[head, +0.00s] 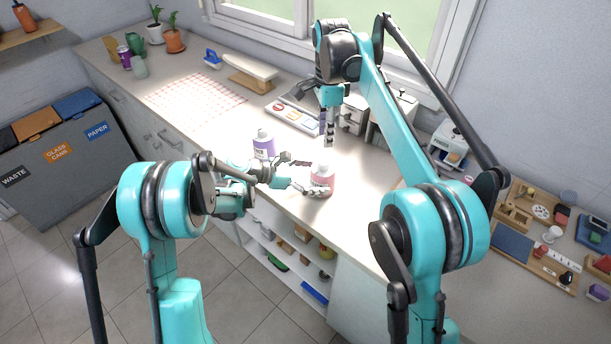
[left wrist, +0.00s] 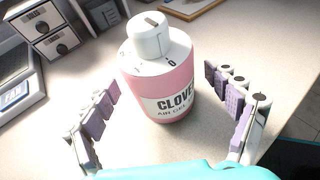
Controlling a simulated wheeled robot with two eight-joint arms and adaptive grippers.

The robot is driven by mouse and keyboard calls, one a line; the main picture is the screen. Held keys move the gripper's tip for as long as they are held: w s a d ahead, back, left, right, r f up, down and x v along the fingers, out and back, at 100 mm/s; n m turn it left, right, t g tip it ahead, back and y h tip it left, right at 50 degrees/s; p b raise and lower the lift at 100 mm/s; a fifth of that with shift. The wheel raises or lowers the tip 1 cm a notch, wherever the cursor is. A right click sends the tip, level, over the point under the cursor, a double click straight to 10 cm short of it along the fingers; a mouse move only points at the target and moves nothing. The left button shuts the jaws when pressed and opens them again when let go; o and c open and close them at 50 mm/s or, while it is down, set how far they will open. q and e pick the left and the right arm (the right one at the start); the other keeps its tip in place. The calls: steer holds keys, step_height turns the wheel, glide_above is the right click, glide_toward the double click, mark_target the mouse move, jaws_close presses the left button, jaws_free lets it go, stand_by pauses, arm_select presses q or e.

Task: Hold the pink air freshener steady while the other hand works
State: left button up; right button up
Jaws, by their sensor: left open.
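The pink air freshener (head: 322,182) stands upright on the counter, a pink bottle with a white cap. In the left wrist view the pink air freshener (left wrist: 170,85) shows a white dial top and a label reading "CLOVE" and "AIR GEL". My left gripper (head: 311,177) is open, with its fingers spread on either side of the bottle. In the left wrist view gaps show between the bottle and both finger pads. My right gripper (head: 329,134) points down above the counter, behind the bottle and clear of it. Whether its fingers are apart is hard to see.
A purple bottle (head: 264,145) stands left of the air freshener, close to my left wrist. A scale (head: 293,113) and a small drawer unit (head: 352,115) stand behind. The counter's front edge lies just before the air freshener. Counter to its right is clear.

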arm_select(q)
steer(key=shift+x, duration=0.8)
steer(key=c, duration=1.5)
steer(key=shift+o, duration=0.2)
